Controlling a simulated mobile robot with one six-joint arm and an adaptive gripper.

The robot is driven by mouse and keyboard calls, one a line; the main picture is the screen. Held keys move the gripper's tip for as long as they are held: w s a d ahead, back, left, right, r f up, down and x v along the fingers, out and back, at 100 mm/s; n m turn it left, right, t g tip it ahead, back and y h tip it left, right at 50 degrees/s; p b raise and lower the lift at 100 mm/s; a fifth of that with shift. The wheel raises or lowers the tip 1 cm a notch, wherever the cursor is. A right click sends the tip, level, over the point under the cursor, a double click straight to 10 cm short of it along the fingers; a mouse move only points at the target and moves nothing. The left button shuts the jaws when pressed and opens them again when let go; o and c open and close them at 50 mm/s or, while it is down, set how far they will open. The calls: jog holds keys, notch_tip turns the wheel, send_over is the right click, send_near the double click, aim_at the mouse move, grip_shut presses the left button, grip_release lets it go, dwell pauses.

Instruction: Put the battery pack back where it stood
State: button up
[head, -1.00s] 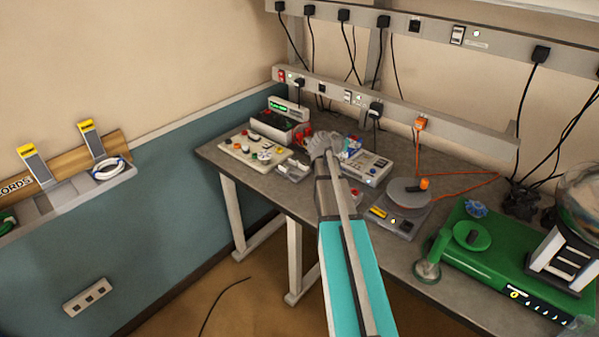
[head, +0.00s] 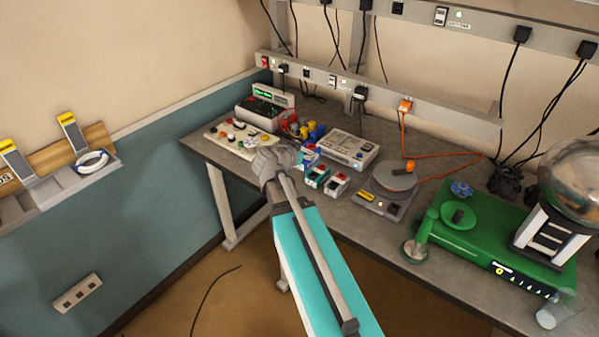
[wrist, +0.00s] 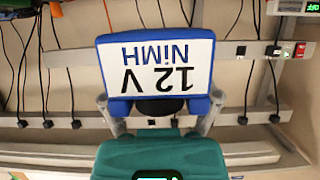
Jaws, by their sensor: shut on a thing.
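The battery pack (wrist: 155,65) is a blue block with a white label reading "12 V NiMH", upside down in the wrist view. My gripper (wrist: 163,104) is shut on it, with a grey finger at each side of its lower end. In the head view my gripper (head: 277,163) is over the front edge of the bench (head: 240,170), left of the small packs. The held pack is mostly hidden there behind the gripper and hard to tell from the blue-and-white items beyond.
A teal pack (head: 316,176) and a red pack (head: 337,185) stand near the bench's front edge. Behind them lies a grey meter box (head: 347,150). A button panel (head: 240,138) is at the left, a turntable device (head: 390,190) and a green machine (head: 495,240) at the right.

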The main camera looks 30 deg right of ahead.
jog(key=shift+w, duration=0.15)
jog(key=w+d+f+b, duration=0.5)
jog(key=w+f+b, duration=0.4)
jog(key=w, duration=0.3)
dwell(0.4)
dwell(0.3)
jog(key=shift+w+d+f+b, duration=0.1)
jog(key=shift+w+f+b, duration=0.2)
jog(key=shift+f+b, duration=0.2)
jog(key=shift+w+f+b, duration=0.1)
jog(key=shift+f+b, duration=1.4)
jog(key=shift+f, duration=0.05)
jog(key=shift+f, duration=0.15)
